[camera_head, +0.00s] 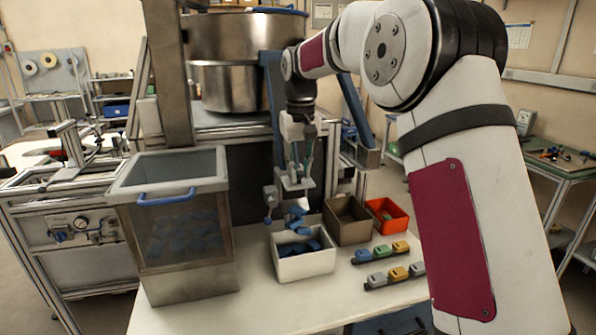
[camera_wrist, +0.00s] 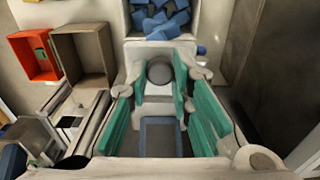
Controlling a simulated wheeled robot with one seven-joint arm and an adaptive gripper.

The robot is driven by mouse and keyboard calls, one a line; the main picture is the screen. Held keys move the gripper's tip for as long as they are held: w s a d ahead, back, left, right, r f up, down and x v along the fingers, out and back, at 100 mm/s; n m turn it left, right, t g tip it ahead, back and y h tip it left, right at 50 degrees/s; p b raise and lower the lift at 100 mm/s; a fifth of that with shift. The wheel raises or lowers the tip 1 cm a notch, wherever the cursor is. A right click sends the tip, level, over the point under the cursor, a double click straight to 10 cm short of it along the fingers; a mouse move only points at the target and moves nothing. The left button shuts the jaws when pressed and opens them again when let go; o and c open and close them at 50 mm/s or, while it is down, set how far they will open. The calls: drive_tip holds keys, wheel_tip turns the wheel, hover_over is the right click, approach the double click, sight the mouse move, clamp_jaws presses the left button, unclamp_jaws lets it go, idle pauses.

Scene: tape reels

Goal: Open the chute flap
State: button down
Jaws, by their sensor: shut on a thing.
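My gripper (camera_head: 298,180) points down at the lower end of the blue-framed chute (camera_head: 272,95). In the wrist view its green-padded fingers stand on both sides of a round grey knob (camera_wrist: 160,71), and they are shut on it. The knob appears to belong to the chute flap; the flap's own plate is mostly hidden by the gripper, so its angle cannot be told. Just below the gripper, several blue parts (camera_head: 296,213) show above the white bin (camera_head: 305,265). More blue parts lie in the bin, also seen in the wrist view (camera_wrist: 160,17).
A grey lever with a blue ball (camera_head: 268,220) hangs left of the gripper. A clear-fronted hopper (camera_head: 180,225) stands at left. A brown bin (camera_head: 348,222) and an orange bin (camera_head: 387,216) stand right of the white bin. Small coloured blocks (camera_head: 382,252) line the table's right side.

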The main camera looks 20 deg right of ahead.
sight(299, 172)
idle(0.4)
drive_tip(key=c, duration=1.4)
unclamp_jaws()
drive_tip(key=shift+w+f, duration=0.1)
drive_tip(key=shift+c, duration=0.2)
wheel_tip(299, 172, up, 12)
drive_tip(key=shift+s, duration=0.25)
